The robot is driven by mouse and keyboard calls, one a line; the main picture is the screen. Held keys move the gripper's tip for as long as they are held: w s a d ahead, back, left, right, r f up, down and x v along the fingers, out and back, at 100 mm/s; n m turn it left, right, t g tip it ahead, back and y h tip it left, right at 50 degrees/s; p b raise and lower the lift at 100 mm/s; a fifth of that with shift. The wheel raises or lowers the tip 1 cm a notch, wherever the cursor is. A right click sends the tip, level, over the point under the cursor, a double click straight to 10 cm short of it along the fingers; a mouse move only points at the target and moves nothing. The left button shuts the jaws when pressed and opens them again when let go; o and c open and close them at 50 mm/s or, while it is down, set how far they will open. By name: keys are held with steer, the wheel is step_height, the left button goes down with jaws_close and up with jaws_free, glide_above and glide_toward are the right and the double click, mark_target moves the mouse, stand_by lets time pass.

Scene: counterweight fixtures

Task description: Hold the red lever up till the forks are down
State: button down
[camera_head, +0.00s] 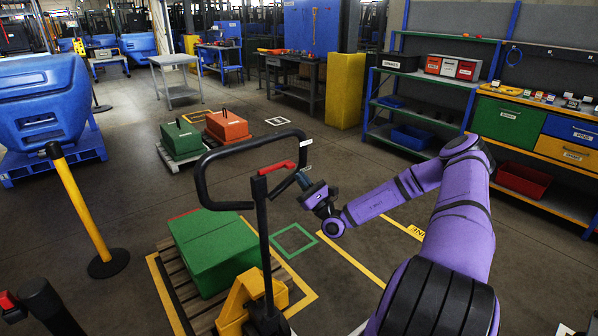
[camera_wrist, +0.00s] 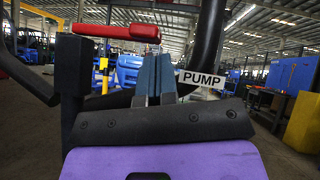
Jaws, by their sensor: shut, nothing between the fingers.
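The red lever (camera_head: 276,168) sits at the top of the black post of a pallet jack, inside its black loop handle (camera_head: 205,180). In the wrist view the red lever (camera_wrist: 115,32) lies at upper left, roughly level. My gripper (camera_head: 303,180) is beside the post, just right of the lever. Its grey-blue fingers (camera_wrist: 157,58) are shut and empty, with their tips just below the lever's right end; I cannot tell whether they touch it. The yellow jack body (camera_head: 243,298) stands at a wooden pallet (camera_head: 183,295). The forks are hidden.
A green box (camera_head: 213,247) sits on the pallet. A PUMP label (camera_wrist: 202,79) is on the handle, right of my fingers. A yellow post (camera_head: 77,205) stands at left. Floor right of the pallet is clear around a green marked square (camera_head: 293,240).

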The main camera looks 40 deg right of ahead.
steer(key=v, duration=0.9)
steer(key=shift+s+a+f, duration=0.2)
steer(key=shift+s, duration=0.15)
stand_by(0.6)
steer(key=s+a+r+n+g+y, duration=0.35)
steer(key=a+r+n+g, duration=0.5)
steer(key=n+g, duration=0.4)
steer(key=s+a+r+n+g+y, duration=0.2)
steer(key=s+a+r+n+g, duration=0.2)
steer(key=a+r+n+g, duration=0.8)
steer(key=s+r+n+t+h, duration=0.3)
steer(key=s+r+h, duration=1)
steer(key=s, duration=0.6)
steer(key=shift+d+r+t+h, duration=0.15)
steer(key=shift+r+t+h, duration=0.2)
steer(key=shift+r+t, duration=0.75)
steer(key=shift+s+r+g, duration=0.15)
steer(key=shift+r+g, duration=0.1)
steer(key=shift+g, duration=0.1)
